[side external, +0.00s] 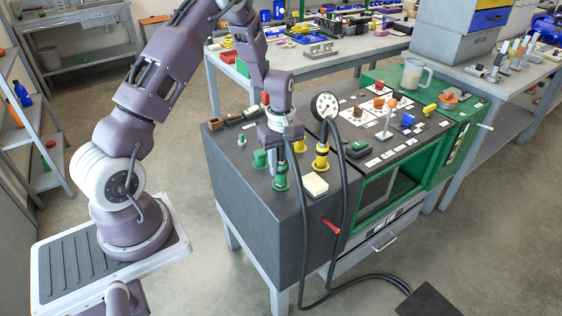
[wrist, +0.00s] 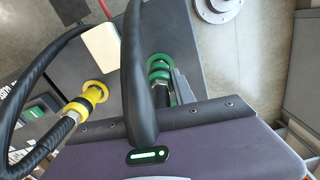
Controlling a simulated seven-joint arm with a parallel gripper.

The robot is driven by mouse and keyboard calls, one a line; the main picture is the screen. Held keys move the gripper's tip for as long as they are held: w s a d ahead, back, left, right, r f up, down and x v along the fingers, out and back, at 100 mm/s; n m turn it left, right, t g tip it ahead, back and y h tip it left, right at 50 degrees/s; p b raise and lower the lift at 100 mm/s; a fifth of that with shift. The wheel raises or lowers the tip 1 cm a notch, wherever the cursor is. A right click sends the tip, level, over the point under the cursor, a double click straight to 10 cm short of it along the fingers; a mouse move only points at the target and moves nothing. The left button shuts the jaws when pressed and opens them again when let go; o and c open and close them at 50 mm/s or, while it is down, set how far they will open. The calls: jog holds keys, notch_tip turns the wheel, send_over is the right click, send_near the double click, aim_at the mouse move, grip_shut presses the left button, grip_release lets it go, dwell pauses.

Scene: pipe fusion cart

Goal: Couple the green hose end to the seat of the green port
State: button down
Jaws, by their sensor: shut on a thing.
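My gripper (side external: 277,150) is shut on the green hose end (wrist: 158,72), low over the cart's dark top. In the wrist view, one grey finger shows beside the hose end and its green rings. The hose end points down at the green port (side external: 281,184), in line with it or nearly so. They look close together or touching; I cannot tell whether the end is fully in the seat. The black hose (wrist: 137,70) arches up from the gripper and hides part of the view.
A yellow hose end on a yellow port (side external: 321,161) stands to the right, with its own black hose. A pale block (side external: 315,185) lies in front of it. A green cylinder (side external: 260,158) stands left of the gripper.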

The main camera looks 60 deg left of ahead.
jog(key=shift+f, duration=0.1)
jog(key=c, duration=0.9)
grip_release()
jog(key=shift+c, duration=0.2)
